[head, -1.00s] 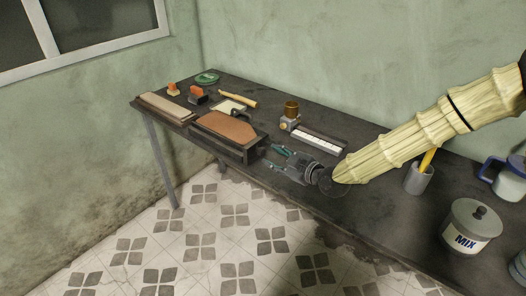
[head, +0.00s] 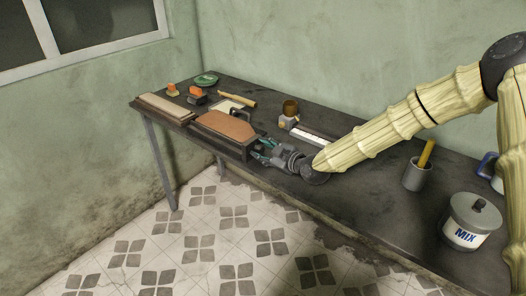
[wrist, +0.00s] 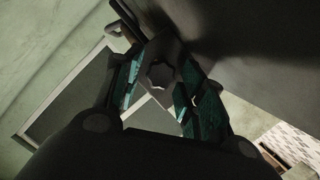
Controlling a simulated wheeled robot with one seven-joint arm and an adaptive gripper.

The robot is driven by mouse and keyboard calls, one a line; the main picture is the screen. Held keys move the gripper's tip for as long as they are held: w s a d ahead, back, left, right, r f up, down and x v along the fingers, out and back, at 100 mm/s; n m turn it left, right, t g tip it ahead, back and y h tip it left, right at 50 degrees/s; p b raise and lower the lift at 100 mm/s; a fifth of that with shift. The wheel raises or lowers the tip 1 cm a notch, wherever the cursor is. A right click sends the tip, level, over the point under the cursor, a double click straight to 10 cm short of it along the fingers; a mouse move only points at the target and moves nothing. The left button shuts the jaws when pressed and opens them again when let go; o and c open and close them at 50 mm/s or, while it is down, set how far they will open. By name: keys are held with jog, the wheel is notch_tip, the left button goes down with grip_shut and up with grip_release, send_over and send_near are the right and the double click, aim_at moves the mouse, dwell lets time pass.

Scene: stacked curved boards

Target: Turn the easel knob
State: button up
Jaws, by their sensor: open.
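The easel (head: 237,152) is a dark low stand with a sloped brown board (head: 225,126) on top, on the left half of the bench. Its knob (wrist: 160,74) shows in the wrist view as a grey, many-sided disc on a flat panel. The knob is hidden in the head view. My gripper (head: 260,149) is at the right end of the easel, its teal-padded fingers pointing at it. In the wrist view my gripper (wrist: 161,60) is open, with the knob framed between its fingers and a gap on both sides. I cannot tell whether the fingertips reach past the knob.
A white segmented strip (head: 309,135) and a block with a brass-brown cap (head: 290,107) lie behind my gripper. A grey cup (head: 417,174) and a MIX pot (head: 469,221) stand to the right. The bench (head: 350,205) is bare in front of my arm.

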jog(key=shift+f, duration=0.1)
jog(key=c, duration=0.7)
jog(key=shift+o, duration=0.2)
jog(key=shift+a+f, duration=0.1)
jog(key=shift+n+t+b, duration=0.5)
jog(key=shift+n+b, duration=0.9)
jog(key=shift+n+b, duration=0.5)
jog(key=shift+b, duration=0.3)
jog(key=shift+n+t+b, duration=1.1)
jog(key=shift+n+b, duration=1.3)
jog(key=shift+b, duration=1.35)
